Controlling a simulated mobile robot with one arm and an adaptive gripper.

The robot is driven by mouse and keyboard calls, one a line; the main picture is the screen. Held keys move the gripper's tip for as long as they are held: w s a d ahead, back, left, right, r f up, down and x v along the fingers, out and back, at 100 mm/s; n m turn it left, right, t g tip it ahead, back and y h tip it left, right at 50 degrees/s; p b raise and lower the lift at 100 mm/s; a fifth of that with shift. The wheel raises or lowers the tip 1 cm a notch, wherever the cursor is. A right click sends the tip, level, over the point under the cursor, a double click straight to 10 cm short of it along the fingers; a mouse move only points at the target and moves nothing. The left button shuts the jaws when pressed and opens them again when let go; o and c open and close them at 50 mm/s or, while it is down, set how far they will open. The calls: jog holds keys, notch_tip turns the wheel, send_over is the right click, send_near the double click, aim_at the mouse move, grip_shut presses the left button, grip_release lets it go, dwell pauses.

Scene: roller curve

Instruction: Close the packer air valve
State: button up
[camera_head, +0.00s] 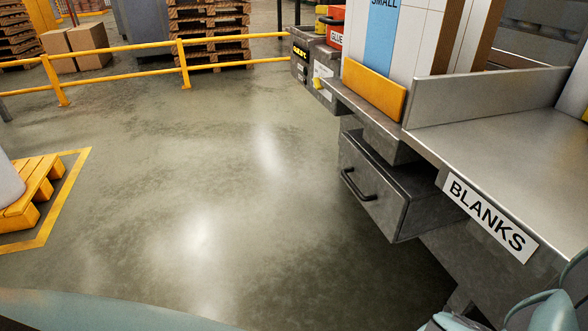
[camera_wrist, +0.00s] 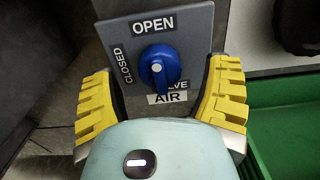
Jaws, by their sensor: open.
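The air valve is a round blue knob (camera_wrist: 160,68) on a grey plate (camera_wrist: 196,22) in the wrist view. OPEN is printed above the knob, CLOSED along the left side, and a partly hidden label ending in AIR below. The knob's raised grip runs roughly up and down, with a white mark on it, in line with OPEN rather than CLOSED. My gripper (camera_wrist: 163,68) is open, one yellow finger on each side of the knob, with a gap on both sides. The valve is not identifiable in the head view.
A green bin (camera_wrist: 275,130) lies right of my gripper in the wrist view. In the head view, a metal bench (camera_head: 510,150) with a BLANKS label and a protruding drawer (camera_head: 375,190) stands at right. Open floor (camera_head: 210,190) lies left, with a yellow rail (camera_head: 120,48) behind.

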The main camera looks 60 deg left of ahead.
jog(key=shift+w+d, duration=0.1)
jog(key=shift+w, duration=0.55)
jog(key=shift+o, duration=0.4)
jog(key=c, duration=1.3)
jog(key=shift+f+n+b, duration=0.1)
jog(key=shift+n+b, duration=0.2)
jog(key=shift+n, duration=0.1)
jog(key=n+b, duration=0.2)
jog(key=n, duration=0.1)
jog(key=shift+n, duration=0.4)
jog(key=n+b, duration=0.2)
jog(key=n, duration=0.2)
jog(key=shift+n+b, duration=0.3)
jog(key=shift+b, duration=0.05)
jog(key=n+b, duration=0.2)
jog(key=n, duration=0.2)
jog(key=shift+n, duration=0.3)
jog(key=n+b, duration=0.2)
jog(key=n, duration=0.2)
